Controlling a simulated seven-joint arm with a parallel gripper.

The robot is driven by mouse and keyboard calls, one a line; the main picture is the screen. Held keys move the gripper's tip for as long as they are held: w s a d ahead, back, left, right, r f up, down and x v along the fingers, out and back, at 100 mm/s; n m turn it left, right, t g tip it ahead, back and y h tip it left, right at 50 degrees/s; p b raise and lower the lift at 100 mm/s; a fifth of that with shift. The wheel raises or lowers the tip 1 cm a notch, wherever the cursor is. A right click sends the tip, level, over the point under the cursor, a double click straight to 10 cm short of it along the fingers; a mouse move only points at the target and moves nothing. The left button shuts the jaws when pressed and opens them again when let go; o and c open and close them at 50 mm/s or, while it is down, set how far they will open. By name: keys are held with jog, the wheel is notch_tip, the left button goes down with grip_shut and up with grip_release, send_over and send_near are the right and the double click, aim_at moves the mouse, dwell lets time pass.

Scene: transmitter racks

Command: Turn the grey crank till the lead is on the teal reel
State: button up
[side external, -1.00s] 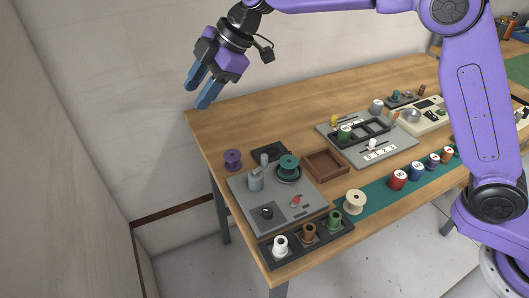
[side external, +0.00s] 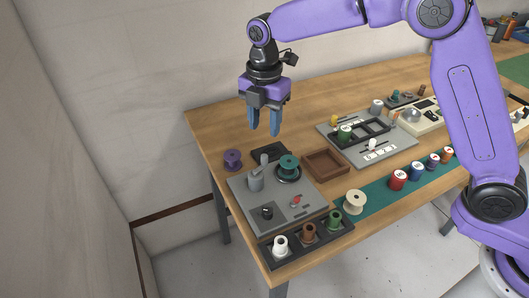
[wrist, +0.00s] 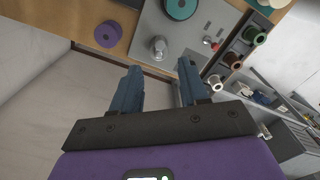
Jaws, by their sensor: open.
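The grey crank (side external: 256,180) stands on a grey plate (side external: 305,220) on the bench, with an upright knob at its top. It also shows in the wrist view (wrist: 158,48). The teal reel (side external: 289,164) sits on a dark round base to the right of the crank. It is partly cut off at the top of the wrist view (wrist: 182,6). I cannot make out the lead clearly; a small red piece (side external: 296,201) lies on the plate. My gripper (side external: 265,131) is open and empty, pointing down in the air above the crank and reel, touching nothing.
A purple spool (side external: 232,159) stands left of the plate. A brown tray (side external: 325,163) lies to its right. A dark rack (side external: 307,242) with white, brown and green spools runs along the front. A cream spool (side external: 355,200) stands on a teal strip.

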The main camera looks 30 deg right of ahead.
aim_at(265, 155)
notch_tip(265, 155, down, 10)
jog(key=shift+r, duration=0.15)
dwell(0.3)
grip_shut()
